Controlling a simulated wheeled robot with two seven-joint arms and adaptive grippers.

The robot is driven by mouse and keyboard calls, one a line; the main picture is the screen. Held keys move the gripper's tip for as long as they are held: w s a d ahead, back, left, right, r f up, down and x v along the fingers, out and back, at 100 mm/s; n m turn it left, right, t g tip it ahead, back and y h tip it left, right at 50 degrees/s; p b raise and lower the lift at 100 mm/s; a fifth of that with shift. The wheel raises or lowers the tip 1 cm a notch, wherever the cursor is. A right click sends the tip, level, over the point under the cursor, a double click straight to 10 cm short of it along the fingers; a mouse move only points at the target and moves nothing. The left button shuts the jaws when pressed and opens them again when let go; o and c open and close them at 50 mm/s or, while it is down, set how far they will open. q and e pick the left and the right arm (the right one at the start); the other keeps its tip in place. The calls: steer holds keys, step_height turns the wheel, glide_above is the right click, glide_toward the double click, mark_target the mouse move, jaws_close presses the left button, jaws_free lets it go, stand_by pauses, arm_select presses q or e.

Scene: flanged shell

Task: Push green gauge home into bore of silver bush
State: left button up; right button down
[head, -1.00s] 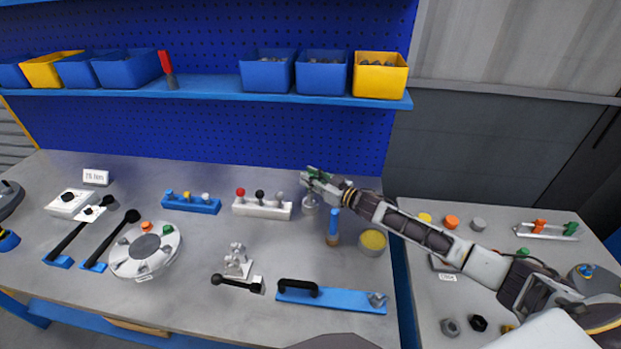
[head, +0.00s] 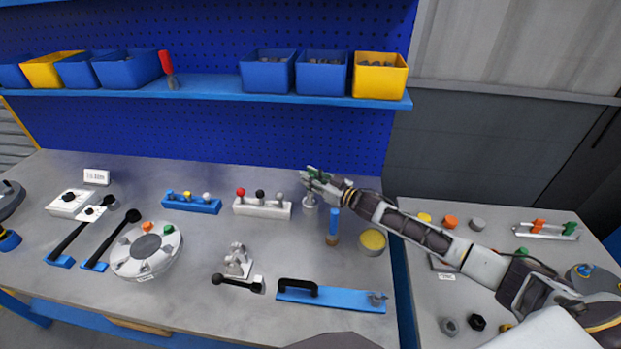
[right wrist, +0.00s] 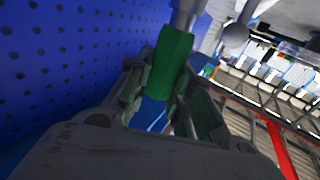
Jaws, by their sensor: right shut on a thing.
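The green gauge (head: 314,172) is between the fingers of my right gripper (head: 316,178), which is shut on it above the bench. In the right wrist view the green gauge (right wrist: 171,62) shows as a faceted green handle between the two fingers (right wrist: 166,92). A silver round part (right wrist: 187,14) adjoins its far end. The silver bush (head: 310,203) stands on the bench just below the gripper in the head view. Its bore is hidden, and I cannot tell how deep the gauge sits. My left gripper is not in view.
A block with red, black and grey knobs (head: 262,207) stands close to the left. A blue-handled upright piece (head: 333,225) and a yellow-topped round tin (head: 373,242) stand close on the right. The blue pegboard (head: 250,135) rises behind.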

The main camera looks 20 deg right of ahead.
mark_target(312, 192)
steer(key=shift+f+b, duration=1.4)
steer(key=shift+f, duration=1.05)
stand_by(1.0)
steer(key=c, duration=1.2)
jaws_free()
steer(key=shift+s+d, duration=0.15)
steer(key=shift+s, duration=0.05)
steer(key=shift+v, duration=3.5)
steer(key=shift+r, duration=0.15)
steer(key=shift+r+p, duration=4.8)
steer(key=shift+p, duration=0.1)
